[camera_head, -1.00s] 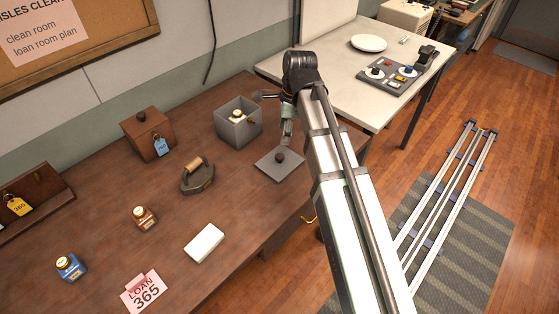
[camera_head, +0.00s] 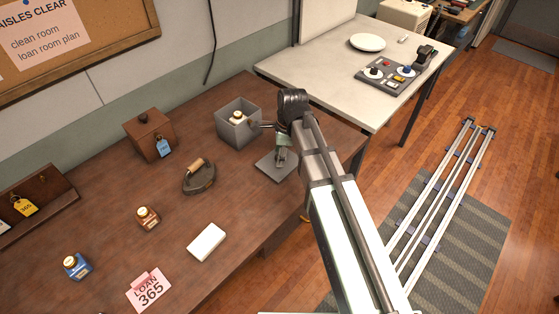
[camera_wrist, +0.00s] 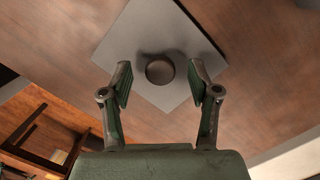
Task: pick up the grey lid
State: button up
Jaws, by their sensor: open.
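The grey lid (camera_head: 272,168) is a flat square plate lying on the brown wooden table. Its dark round knob shows in the wrist view (camera_wrist: 160,70), in the middle of the grey plate (camera_wrist: 150,35). My gripper (camera_wrist: 160,80) is open, with one finger on each side of the knob and a gap on both sides. In the head view my gripper (camera_head: 281,155) points down over the lid and hides the knob. I cannot tell exactly how high the fingertips are above the plate.
An open grey box (camera_head: 236,135) with a small bottle inside stands just left of the lid. A flat iron (camera_head: 199,178), a brown lidded box (camera_head: 150,133) and a white block (camera_head: 207,242) are farther left. A white table (camera_head: 330,72) stands behind.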

jog(key=shift+a+f, duration=0.15)
jog(key=shift+f, duration=0.6)
grip_shut()
jog(key=shift+r, duration=0.15)
